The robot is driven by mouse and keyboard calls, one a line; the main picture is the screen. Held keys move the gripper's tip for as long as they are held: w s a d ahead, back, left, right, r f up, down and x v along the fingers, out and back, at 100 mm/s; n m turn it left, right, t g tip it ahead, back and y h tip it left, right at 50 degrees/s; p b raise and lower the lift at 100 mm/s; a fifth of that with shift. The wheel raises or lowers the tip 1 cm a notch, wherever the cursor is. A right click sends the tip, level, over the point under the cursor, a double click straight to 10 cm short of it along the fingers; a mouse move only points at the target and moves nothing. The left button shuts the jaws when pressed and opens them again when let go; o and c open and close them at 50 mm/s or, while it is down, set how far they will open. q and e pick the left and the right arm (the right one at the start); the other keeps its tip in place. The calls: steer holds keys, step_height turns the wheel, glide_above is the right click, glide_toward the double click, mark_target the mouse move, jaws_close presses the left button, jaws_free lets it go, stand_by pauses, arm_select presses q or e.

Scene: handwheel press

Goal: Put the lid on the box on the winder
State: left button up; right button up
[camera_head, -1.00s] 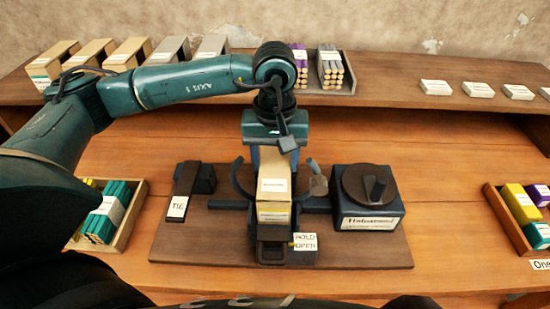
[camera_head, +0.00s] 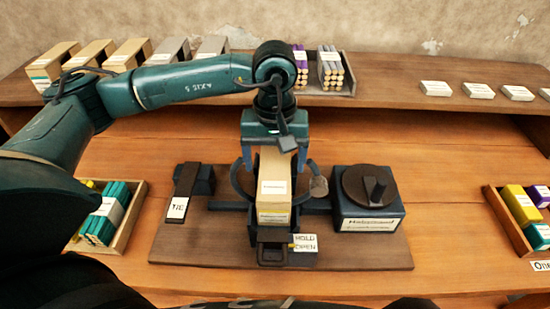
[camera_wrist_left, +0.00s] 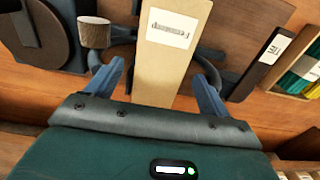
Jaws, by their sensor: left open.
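The beige lid (camera_head: 273,187) with a white label sits over the box on the winder (camera_head: 225,240), in the middle of the curved arms. Its front face hides nearly all of the box under it. In the left wrist view the lid (camera_wrist_left: 163,70) runs lengthwise between the fingers. My left gripper (camera_head: 275,166) is open above the lid's far end. Its blue fingers stand on both sides of the lid, with visible gaps. The left wrist view also shows the spread fingers (camera_wrist_left: 158,78). My right gripper is not in view.
A handwheel block (camera_head: 368,200) stands right of the lid and a "TIE" lever (camera_head: 184,195) left. A "HOLD OPEN" tag (camera_head: 305,243) is in front. Stick trays (camera_head: 122,215) flank the board. Several boxes and lids (camera_head: 128,53) line the back shelf.

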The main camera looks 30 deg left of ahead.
arm_select(q)
step_height(320, 180, up, 13)
steer(key=b, duration=0.1)
stand_by(0.4)
steer(key=shift+r, duration=0.5)
